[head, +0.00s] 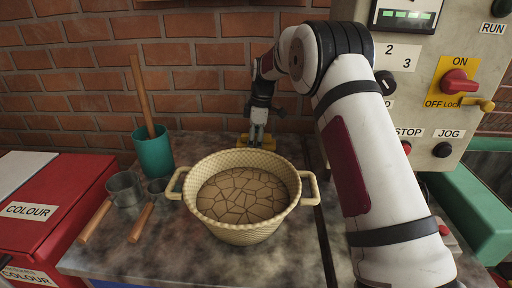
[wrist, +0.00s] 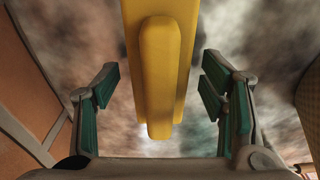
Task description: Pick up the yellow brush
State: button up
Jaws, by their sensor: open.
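The yellow brush (head: 268,141) lies on the worktop at the back, by the brick wall and behind the woven basket. In the wrist view the yellow brush (wrist: 158,70) runs from the top edge to below the middle, with a raised rounded handle along it. My gripper (head: 258,135) is at the brush, pointing down. In the wrist view my gripper (wrist: 160,105) is open, with one green-padded finger on each side of the brush and a gap to both sides. The basket's rim hides part of the brush in the head view.
A two-handled basket (head: 243,233) with cracked brown contents stands in front of the brush. A teal cup (head: 154,155) with a wooden stick and metal scoops (head: 125,190) stand left. A red box (head: 50,215) is far left, a control panel (head: 440,80) right. The brick wall is close behind.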

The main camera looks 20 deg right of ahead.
jog(key=shift+f, duration=0.5)
jog(key=c, duration=1.3)
jog(key=shift+r, duration=0.15)
notch_tip(320, 180, up, 10)
jog(key=shift+f+p, duration=0.1)
jog(key=shift+p, duration=0.55)
